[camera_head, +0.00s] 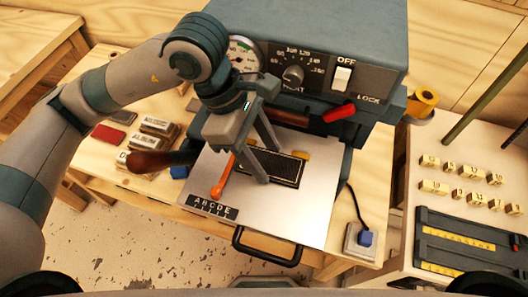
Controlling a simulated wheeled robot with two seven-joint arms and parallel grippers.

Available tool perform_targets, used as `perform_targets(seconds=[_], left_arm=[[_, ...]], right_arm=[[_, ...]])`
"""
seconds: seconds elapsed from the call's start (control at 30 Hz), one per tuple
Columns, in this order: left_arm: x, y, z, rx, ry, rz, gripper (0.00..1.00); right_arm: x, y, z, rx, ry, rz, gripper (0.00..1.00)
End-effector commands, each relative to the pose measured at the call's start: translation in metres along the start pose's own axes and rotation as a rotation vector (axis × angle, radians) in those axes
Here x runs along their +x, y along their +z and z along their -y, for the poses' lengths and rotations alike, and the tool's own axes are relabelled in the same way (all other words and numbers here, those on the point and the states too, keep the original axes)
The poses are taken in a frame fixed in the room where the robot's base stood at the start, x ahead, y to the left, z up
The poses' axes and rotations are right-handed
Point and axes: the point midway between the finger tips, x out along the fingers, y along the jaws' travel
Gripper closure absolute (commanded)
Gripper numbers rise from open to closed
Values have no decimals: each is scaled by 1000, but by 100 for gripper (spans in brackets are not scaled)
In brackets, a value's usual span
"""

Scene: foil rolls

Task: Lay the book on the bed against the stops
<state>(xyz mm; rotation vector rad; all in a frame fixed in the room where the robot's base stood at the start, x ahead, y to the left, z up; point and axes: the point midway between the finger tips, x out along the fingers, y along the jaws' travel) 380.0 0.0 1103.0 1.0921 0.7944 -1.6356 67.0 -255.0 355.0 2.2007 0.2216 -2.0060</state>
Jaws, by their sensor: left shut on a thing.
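A dark book (288,170) with a thin light border is over the middle of the silver bed (310,205), lying level or nearly so. My left gripper (268,166) comes down from above and is shut on the book at its left part; its fingers hide some of the cover. A small yellow stop (304,155) is at the book's far right corner. Another yellow piece by the far edge is partly hidden by the fingers. I cannot tell whether the book touches the bed or the stops. My right gripper is not in view.
The grey press (330,35) with dial, switch and red handle (339,112) stands just behind. An orange lever (222,178) and a letter plate (209,206) are at the bed's left. Stamp blocks (159,127) lie left; a side table (400,235) with yellow type stands right.

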Motion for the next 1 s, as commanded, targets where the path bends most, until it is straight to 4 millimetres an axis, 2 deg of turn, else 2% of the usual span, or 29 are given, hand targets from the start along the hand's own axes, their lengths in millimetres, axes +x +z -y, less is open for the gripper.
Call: perform_targets(seconds=[0.03, 0.1, 0.67, 0.77, 1.0], left_arm=[[1, 0, 0, 0, 0, 0, 51], [0, 0, 0, 0, 0, 0, 35], [-6, 2, 0, 0, 2, 0, 35], [-16, 0, -1, 0, 4, 0, 35], [-56, 0, -2, 1, 6, 0, 35]], right_arm=[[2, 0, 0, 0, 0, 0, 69], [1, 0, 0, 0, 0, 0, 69], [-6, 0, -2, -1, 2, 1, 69], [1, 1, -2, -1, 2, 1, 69], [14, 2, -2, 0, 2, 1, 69]])
